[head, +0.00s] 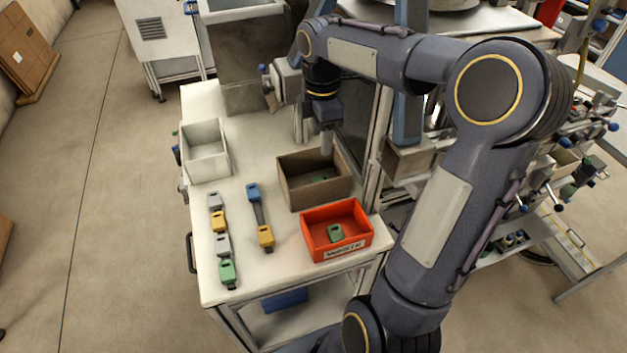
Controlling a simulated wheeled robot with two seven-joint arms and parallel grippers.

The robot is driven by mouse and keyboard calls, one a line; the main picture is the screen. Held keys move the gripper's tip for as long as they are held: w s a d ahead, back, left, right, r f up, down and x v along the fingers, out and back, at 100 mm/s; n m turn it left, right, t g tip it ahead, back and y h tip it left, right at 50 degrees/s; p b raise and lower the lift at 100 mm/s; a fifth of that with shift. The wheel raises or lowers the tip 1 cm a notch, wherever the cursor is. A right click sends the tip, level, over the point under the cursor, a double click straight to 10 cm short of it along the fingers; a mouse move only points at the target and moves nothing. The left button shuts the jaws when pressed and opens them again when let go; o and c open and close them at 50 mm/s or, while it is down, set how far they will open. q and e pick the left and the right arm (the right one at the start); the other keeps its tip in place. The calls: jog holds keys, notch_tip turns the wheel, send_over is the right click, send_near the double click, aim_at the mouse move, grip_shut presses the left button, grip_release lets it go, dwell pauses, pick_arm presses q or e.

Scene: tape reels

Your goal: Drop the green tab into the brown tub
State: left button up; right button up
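The brown tub (300,199) stands on the white table, and a dark green piece (319,180) lies inside it, partly shaded. My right gripper (327,148) points down over the back right part of the brown tub. Its fingers look narrow, and I cannot tell whether they are apart; nothing shows hanging below them. Another green tab (336,233) lies in the red tub (314,243) in front. A green tab (227,272) also sits at the near end of a row on the left of the table. My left gripper is not in view.
Grey (216,201) and yellow (218,221) tabs share the left row. A blue tab (253,192) and a yellow tab (265,236) stand between row and tubs. A white bin (206,153) is at the back left. My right arm crosses the right side.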

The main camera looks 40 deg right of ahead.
jog(key=shift+r, duration=0.1)
notch_tip(320, 180, up, 8)
dwell(0.4)
jog(key=shift+f, duration=0.25)
